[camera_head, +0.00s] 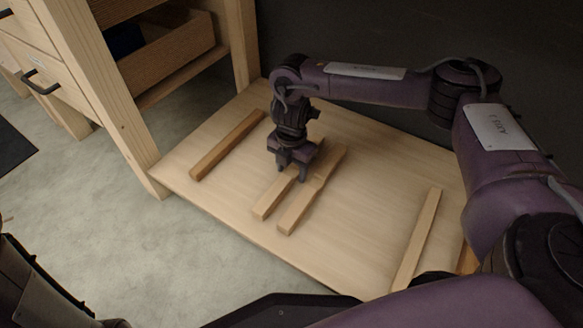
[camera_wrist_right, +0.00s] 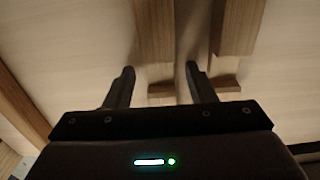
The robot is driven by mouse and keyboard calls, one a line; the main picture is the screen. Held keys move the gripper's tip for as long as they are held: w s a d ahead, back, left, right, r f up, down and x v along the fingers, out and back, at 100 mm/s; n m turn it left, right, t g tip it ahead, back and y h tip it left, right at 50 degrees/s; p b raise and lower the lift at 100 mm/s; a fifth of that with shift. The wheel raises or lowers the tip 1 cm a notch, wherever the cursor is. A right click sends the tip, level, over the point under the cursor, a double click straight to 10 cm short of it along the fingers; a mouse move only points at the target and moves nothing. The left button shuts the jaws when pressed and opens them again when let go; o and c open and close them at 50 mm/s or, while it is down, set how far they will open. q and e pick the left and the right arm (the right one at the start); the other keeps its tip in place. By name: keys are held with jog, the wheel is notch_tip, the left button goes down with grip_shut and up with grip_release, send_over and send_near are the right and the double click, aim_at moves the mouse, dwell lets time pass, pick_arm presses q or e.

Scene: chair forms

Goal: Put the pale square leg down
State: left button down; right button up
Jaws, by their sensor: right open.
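Several pale square legs lie on a light wooden panel. My right gripper (camera_head: 292,178) is open and points down over the middle pair. In the wrist view, the open fingers (camera_wrist_right: 161,85) stand either side of the end of one pale square leg (camera_wrist_right: 155,32), with nothing visibly clamped. A second pale leg (camera_wrist_right: 238,25) lies beside it. In the head view the pair shows as a left leg (camera_head: 268,202) and a right leg (camera_head: 298,208), roughly parallel and a small gap apart. The gripper hides part of them. My left gripper is out of view.
A browner leg (camera_head: 228,145) lies left on the panel (camera_head: 370,185), and another pale leg (camera_head: 418,240) lies right. A wooden cabinet with an open compartment (camera_head: 170,55) stands back left. Panel space is clear between the middle pair and the right leg.

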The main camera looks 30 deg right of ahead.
aim_at(292, 174)
notch_tip(292, 174, up, 12)
jog(key=p, duration=0.8)
